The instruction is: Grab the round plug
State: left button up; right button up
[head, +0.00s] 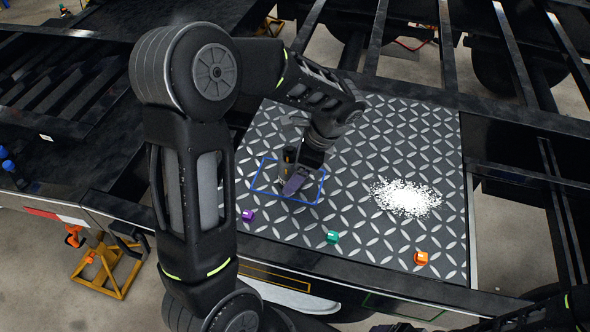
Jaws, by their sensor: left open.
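Three small plug-like pieces sit on the diamond-patterned metal plate (385,130): a purple one (248,215), a teal one (333,237) and an orange one (421,258). They are too small for me to tell which is round. My left gripper (292,187) points down over the blue rectangle outline on the plate (322,190), above and right of the purple piece. It is open, and its fingers are dark and partly hide the outline. I cannot make out anything between them. My right gripper is out of view.
A patch of white granules (406,198) lies on the plate's right side. Dark trailer beams (520,60) surround the plate, with open gaps to the right and behind. A yellow stand (108,265) is on the floor at lower left. The plate's middle is clear.

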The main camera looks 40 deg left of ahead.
aim_at(290, 148)
pick_arm(q)
jog(key=c, duration=1.6)
jog(key=shift+r, duration=0.15)
notch_tip(290, 148, up, 10)
jog(key=shift+f+b, duration=0.1)
jog(key=shift+b, duration=0.45)
